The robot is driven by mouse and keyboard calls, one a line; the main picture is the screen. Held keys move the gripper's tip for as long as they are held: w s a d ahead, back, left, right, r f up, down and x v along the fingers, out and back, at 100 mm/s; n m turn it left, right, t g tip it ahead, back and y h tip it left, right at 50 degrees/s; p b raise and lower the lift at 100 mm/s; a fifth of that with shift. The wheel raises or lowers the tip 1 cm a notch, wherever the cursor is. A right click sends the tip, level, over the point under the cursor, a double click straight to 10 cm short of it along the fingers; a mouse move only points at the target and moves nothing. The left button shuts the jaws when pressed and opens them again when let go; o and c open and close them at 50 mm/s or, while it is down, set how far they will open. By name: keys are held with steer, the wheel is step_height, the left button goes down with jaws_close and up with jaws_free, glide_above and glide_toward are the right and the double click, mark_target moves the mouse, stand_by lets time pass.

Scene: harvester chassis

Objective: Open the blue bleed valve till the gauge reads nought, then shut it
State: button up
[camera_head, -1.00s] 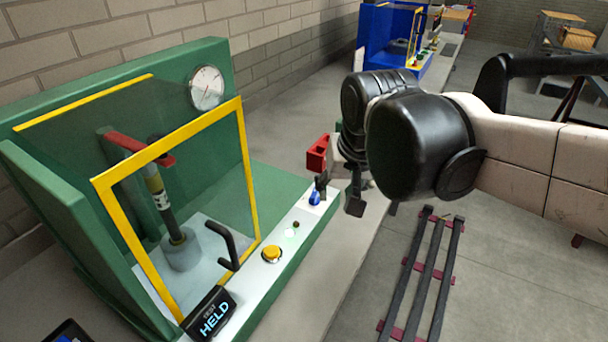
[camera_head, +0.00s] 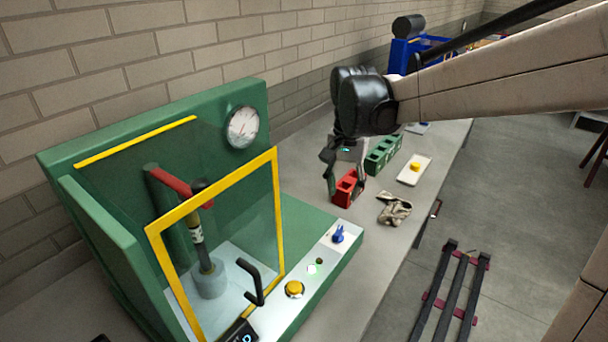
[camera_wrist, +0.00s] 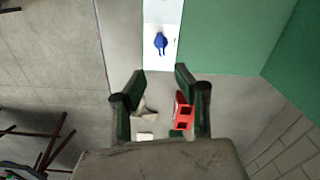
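The blue bleed valve (camera_head: 338,233) sits at the far end of the white control strip on the green test stand (camera_head: 85,225). In the wrist view the blue valve (camera_wrist: 160,42) shows ahead of the fingertips, centred between them, with nothing touching it. The round white gauge (camera_head: 242,127) is on the stand's back panel; its dark needle is too small to read. My gripper (camera_head: 345,188) points down beyond the valve, in line with a red block. In the wrist view my gripper (camera_wrist: 160,76) is open, fingers apart and empty.
A yellow-framed clear guard (camera_head: 279,210) with a black handle fronts the stand. A yellow button (camera_head: 294,289) is on the strip. The red block (camera_head: 346,188), green block (camera_head: 382,153), rag (camera_head: 394,208) and a plate with a yellow button (camera_head: 414,169) lie on the bench beyond.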

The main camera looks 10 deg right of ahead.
mark_target(339, 230)
steer(key=f, duration=1.4)
steer(key=shift+w, duration=0.2)
steer(key=shift+c, duration=0.5)
jaws_close()
